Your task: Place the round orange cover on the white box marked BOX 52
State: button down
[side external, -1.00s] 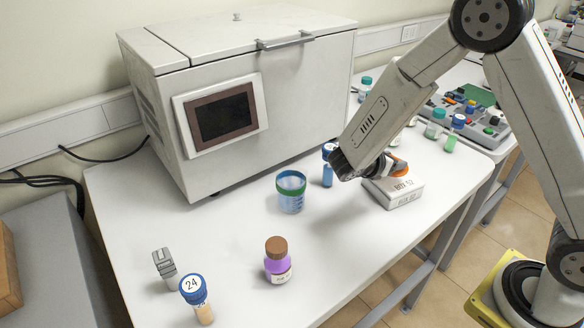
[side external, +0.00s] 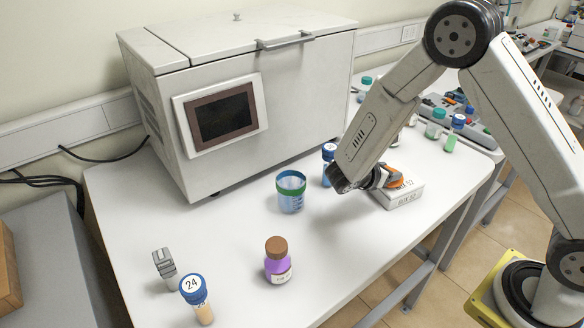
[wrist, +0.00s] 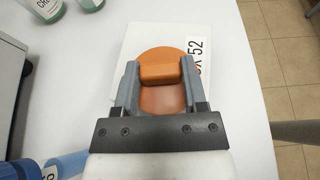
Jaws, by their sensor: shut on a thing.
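The round orange cover (wrist: 162,100) has a raised grip bar. My gripper (wrist: 160,72) is shut on that bar, one finger on each side, in the wrist view. In the side view my gripper (side external: 378,178) points at the white box marked BOX 52 (side external: 405,198), with the orange cover (side external: 393,178) at its tip. The cover is over the box top in both views; I cannot tell whether it touches. The box (wrist: 138,38) lies under the cover in the wrist view, its label partly hidden.
A brown-capped purple bottle (side external: 277,262) stands nearer the front. A large white machine (side external: 240,100) stands behind. The table's right edge is close to the box.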

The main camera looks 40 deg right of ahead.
jog(key=shift+f, duration=0.15)
jog(key=shift+c, duration=0.7)
grip_release()
jog(key=shift+a+r, duration=0.1)
jog(key=shift+r, duration=0.1)
jog(key=v, duration=1.1)
jog(key=shift+a+r, duration=0.15)
jog(key=shift+a, duration=0.25)
